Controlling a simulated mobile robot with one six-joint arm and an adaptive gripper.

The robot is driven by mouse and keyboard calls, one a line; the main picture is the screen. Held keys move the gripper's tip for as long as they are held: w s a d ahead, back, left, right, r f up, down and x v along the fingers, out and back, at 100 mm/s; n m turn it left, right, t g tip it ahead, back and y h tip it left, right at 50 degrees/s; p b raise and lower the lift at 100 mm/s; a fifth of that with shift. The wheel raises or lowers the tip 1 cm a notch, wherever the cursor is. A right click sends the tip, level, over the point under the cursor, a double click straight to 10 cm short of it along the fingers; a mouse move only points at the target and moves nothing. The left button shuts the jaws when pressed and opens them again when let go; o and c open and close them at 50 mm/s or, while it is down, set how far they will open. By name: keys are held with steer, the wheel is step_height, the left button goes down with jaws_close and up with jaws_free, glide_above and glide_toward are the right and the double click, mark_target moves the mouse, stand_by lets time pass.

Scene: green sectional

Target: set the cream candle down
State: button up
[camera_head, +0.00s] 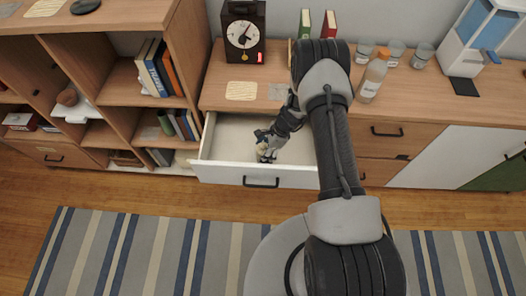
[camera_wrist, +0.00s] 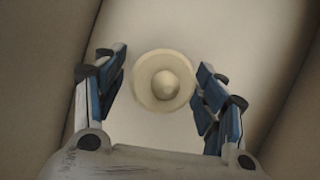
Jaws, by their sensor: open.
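The cream candle (camera_wrist: 163,80) shows in the wrist view as a round cream shape with a paler round centre, seen from above. It stands on the pale floor of the open drawer (camera_head: 222,166). My gripper (camera_wrist: 160,85) is open, with one blue-padded finger on each side of the candle. The right finger is close to the candle's edge; I cannot tell if it touches. In the head view my gripper (camera_head: 267,146) reaches down into the drawer, and the candle there is small and mostly hidden by it.
The drawer's white front panel (camera_head: 230,175) and side walls surround my gripper. On the cabinet top above stand a dark clock (camera_head: 243,32), a bottle (camera_head: 372,76), several glasses (camera_head: 422,55) and a dispenser (camera_head: 480,40). A shelf unit (camera_head: 125,90) stands to the left.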

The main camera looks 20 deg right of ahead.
steer(key=w+p+v, duration=0.1)
steer(key=p+v, duration=0.2)
steer(key=v, duration=0.8)
steer(key=s+a+r+n, duration=0.1)
steer(key=s+r+n, duration=0.15)
steer(key=r, duration=0.65)
steer(key=s+a+r+n+t+h, duration=0.15)
steer(key=r+n, duration=0.25)
steer(key=r, duration=0.6)
steer(key=s+a+r+n+y, duration=0.1)
steer(key=a+r+n, duration=0.15)
steer(key=r, duration=0.65)
steer(key=s+r+n+t+h, duration=0.1)
steer(key=s+r+n, duration=0.4)
steer(key=s, duration=0.6)
steer(key=s+r+n+t+h, duration=0.1)
steer(key=s+r+n+h, duration=0.2)
steer(key=s+r, duration=0.6)
steer(key=s+n, duration=0.2)
steer(key=shift+s+d+n, duration=0.4)
steer(key=shift+r+t, duration=0.1)
steer(key=shift+t, duration=0.15)
